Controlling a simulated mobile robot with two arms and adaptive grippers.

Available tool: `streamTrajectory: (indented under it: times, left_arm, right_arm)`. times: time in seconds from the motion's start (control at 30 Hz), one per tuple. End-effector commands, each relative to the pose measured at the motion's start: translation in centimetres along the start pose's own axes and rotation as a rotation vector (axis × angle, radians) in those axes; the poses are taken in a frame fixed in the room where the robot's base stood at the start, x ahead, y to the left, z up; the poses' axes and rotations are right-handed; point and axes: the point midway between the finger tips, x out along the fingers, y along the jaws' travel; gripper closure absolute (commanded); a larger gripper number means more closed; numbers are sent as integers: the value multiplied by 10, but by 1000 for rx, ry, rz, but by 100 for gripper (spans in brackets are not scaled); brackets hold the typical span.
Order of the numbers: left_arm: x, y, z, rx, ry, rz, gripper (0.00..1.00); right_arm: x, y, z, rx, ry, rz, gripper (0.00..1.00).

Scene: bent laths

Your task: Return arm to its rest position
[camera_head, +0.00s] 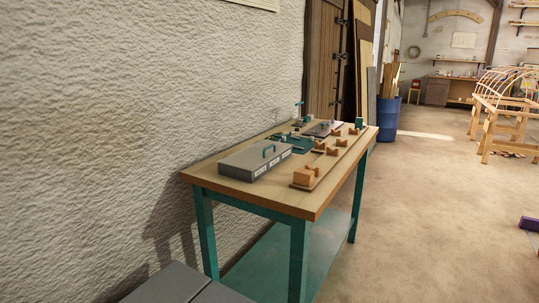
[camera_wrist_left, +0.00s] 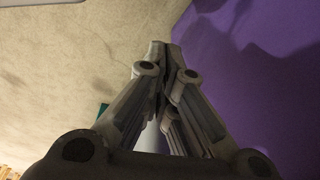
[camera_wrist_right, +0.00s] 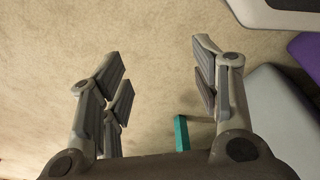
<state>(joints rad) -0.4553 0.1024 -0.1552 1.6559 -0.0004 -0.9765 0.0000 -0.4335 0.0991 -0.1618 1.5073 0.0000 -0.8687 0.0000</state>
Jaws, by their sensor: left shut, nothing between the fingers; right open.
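My left gripper (camera_wrist_left: 165,50) shows in the left wrist view, its fingers shut together with nothing between them. A purple surface fills the right side of that view beside it. My right gripper (camera_wrist_right: 158,68) shows in the right wrist view, its fingers wide apart and empty above the bare floor. Neither gripper is in the head view. The workbench (camera_head: 222,181) with teal legs stands against the wall in the head view.
On the bench are a grey box (camera_head: 243,162) with a teal handle and several wooden blocks. A blue barrel (camera_head: 386,118) with wooden strips stands behind it. A wooden frame with bent laths (camera_head: 490,105) stands at the right. The floor (camera_head: 420,210) between is largely clear.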

Motion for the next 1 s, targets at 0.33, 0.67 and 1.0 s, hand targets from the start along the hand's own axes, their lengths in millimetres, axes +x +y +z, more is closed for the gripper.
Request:
streamTrajectory:
  times: [0.33, 0.67, 1.0]
  left_arm:
    - [27, 3, 57, 10, -50, 6, 100]
    - [2, 4, 143, 22, -104, 11, 100]
    - [-10, 3, 184, 29, -122, 12, 100]
  right_arm:
    - [-6, -1, 33, -6, -33, -3, 43]
    - [-29, -2, 119, -19, -86, -8, 43]
    - [-41, -2, 160, -25, -103, -9, 43]
